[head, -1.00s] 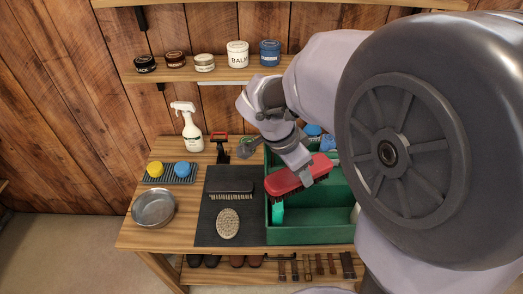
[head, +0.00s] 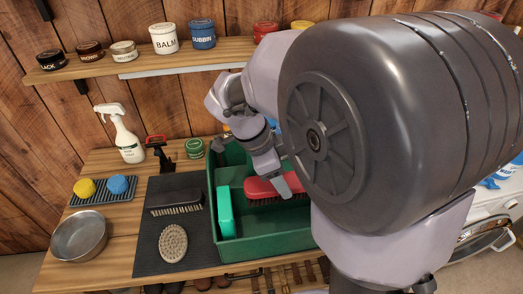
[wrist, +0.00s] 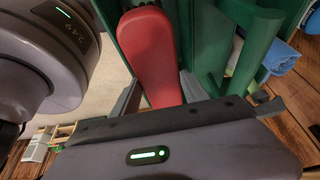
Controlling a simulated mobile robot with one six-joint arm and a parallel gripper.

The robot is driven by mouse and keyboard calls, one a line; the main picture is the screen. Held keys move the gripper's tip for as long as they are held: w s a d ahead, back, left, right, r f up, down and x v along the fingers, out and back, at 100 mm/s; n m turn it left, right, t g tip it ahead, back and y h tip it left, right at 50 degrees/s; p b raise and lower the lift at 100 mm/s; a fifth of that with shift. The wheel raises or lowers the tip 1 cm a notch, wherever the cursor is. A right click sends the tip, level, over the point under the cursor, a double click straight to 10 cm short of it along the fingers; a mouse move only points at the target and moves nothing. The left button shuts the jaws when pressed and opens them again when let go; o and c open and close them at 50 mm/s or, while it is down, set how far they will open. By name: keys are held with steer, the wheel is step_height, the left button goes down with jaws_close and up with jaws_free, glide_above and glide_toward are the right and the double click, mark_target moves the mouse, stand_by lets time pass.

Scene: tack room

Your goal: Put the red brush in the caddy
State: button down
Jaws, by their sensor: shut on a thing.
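The red brush (head: 262,188) is held level, bristles down, over or just inside the green caddy (head: 262,247). I cannot tell whether it touches the caddy floor. My gripper (head: 284,186) is shut on the brush from above; my arm hides the caddy's right part. In the wrist view the red brush back (wrist: 150,55) lies between my gripper's fingers (wrist: 162,95), with the green caddy walls (wrist: 256,50) beside it.
A teal item (head: 225,212) stands in the caddy's left part. A dark brush (head: 176,200) and an oval brush (head: 173,243) lie on the dark mat (head: 150,263). A spray bottle (head: 124,135) and metal bowl (head: 79,236) stand further left.

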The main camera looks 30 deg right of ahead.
step_height(320, 180, down, 11)
steer(key=b, duration=0.6)
steer(key=shift+b, duration=0.35)
steer(key=shift+r, duration=0.1)
steer(key=shift+c, duration=2.4)
jaws_free()
